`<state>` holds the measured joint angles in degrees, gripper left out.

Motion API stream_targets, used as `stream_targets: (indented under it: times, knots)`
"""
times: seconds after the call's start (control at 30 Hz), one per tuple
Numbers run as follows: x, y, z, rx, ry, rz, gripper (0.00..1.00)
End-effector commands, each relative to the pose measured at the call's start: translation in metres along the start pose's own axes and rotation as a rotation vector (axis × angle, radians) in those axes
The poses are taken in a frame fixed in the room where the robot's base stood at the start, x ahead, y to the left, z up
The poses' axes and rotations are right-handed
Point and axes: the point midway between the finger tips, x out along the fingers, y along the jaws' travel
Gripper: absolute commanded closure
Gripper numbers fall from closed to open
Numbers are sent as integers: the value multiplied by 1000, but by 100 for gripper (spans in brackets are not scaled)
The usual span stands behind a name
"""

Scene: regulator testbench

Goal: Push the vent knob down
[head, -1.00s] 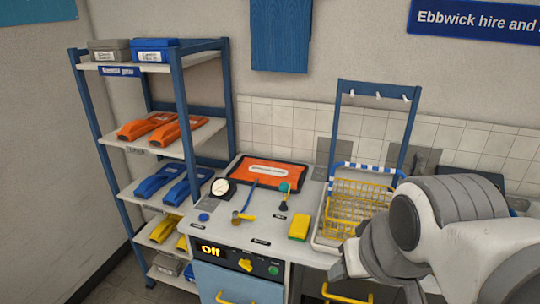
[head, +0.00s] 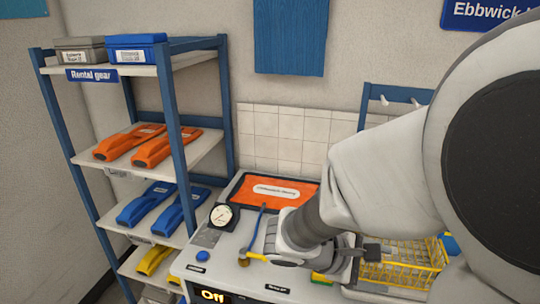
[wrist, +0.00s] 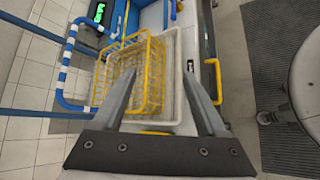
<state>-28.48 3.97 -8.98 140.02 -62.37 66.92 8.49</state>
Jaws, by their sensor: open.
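A small round blue knob (head: 203,256) stands on the left front of the bench top; I cannot read its label, so I cannot confirm that it is the vent knob. A round gauge (head: 223,216) stands just behind it, and a blue hose with a brass fitting (head: 245,260) lies to its right. My gripper (head: 378,250) is well to the right of the knob, by the yellow wire basket. In the wrist view my gripper (wrist: 157,72) is open, its two fingers apart with nothing held. My arm hides the bench's right part in the head view.
The yellow wire basket (wrist: 148,60) sits in a pale tray. An orange case (head: 250,190) lies at the back of the bench. A blue-framed shelf (head: 177,130) with rental gear stands at the left. A panel reading "Off" (head: 213,296) is at the front.

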Motion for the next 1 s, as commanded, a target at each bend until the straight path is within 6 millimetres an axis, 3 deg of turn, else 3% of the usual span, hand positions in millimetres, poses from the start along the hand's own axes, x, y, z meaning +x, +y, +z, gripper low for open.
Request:
stream_targets:
  times: [0.1, 0.27, 0.5, 0.6, 0.77, 1.0]
  knots:
    - [5, 11, -39, -196, -57, 207, 25]
    - [-5, 24, -100, -435, -92, 504, 25]
    - [-36, 12, -192, -714, -73, 889, 25]
    - [-46, 4, -215, -779, -58, 987, 25]
    - [-53, -2, -233, -826, -43, 1058, 25]
    - [-37, 22, -243, -828, -45, 1061, 25]
